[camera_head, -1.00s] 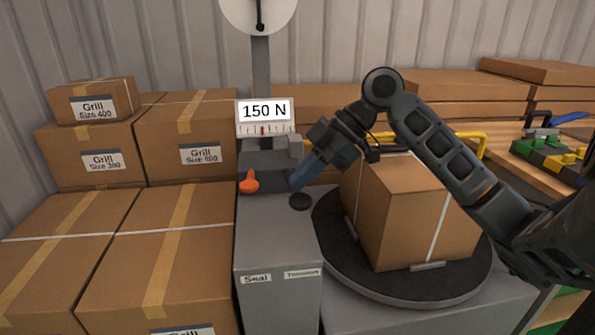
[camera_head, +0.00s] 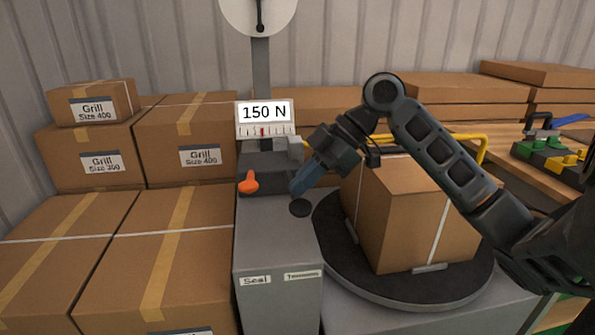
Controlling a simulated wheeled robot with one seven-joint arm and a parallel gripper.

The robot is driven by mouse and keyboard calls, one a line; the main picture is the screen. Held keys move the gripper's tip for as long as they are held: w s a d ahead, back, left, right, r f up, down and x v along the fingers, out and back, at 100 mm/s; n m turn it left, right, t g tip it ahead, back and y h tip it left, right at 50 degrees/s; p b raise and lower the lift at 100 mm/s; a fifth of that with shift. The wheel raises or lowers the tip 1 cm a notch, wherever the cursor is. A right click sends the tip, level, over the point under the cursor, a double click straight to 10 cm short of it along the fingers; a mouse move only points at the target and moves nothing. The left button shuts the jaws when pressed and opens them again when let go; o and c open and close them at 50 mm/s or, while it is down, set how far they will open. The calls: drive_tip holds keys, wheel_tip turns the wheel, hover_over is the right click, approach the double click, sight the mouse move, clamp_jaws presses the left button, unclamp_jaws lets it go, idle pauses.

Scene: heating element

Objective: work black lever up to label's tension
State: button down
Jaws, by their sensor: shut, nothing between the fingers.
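The black lever (camera_head: 300,207) shows as a small dark round knob on top of the grey strapping machine (camera_head: 275,240), right of the orange lever (camera_head: 248,182). My gripper (camera_head: 298,190) is shut and empty, its blue fingers slanting down and left. The fingertips are just above and behind the knob; I cannot tell whether they touch it. A white display (camera_head: 264,111) reads 150 N above a scale with a red mark. Labels sit on the machine's front: Seal (camera_head: 255,281) on the left, and a tension label (camera_head: 303,275), now hard to read, on the right.
A strapped carton (camera_head: 415,215) stands on the dark round turntable (camera_head: 335,265), below my arm. Stacked cartons (camera_head: 165,250) labelled Grill fill the left. A yellow rail (camera_head: 484,150) runs behind the carton. A workbench with coloured parts (camera_head: 550,150) is at the right.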

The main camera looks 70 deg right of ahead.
drive_tip(key=shift+s+a+f+b, duration=0.15)
drive_tip(key=shift+a+f+b, duration=0.2)
drive_tip(key=shift+f+b, duration=0.15)
idle(0.5)
drive_tip(key=shift+d, duration=0.1)
idle(0.4)
drive_tip(key=shift+r, duration=0.1)
wheel_tip(320, 180, up, 7)
drive_tip(key=w+d+p, duration=0.1)
drive_tip(key=d+p, duration=0.1)
drive_tip(key=p, duration=0.2)
drive_tip(key=shift+w+d+p, duration=0.25)
drive_tip(key=shift+d+p, duration=0.05)
drive_tip(key=shift+d, duration=0.1)
idle(0.4)
drive_tip(key=r+p, duration=0.1)
drive_tip(key=d+r+p, duration=0.1)
drive_tip(key=r, duration=0.1)
drive_tip(key=w+r+p, duration=0.1)
drive_tip(key=shift+d+r, duration=0.25)
drive_tip(key=shift+d, duration=0.15)
idle(0.3)
drive_tip(key=shift+w, duration=0.1)
idle(0.7)
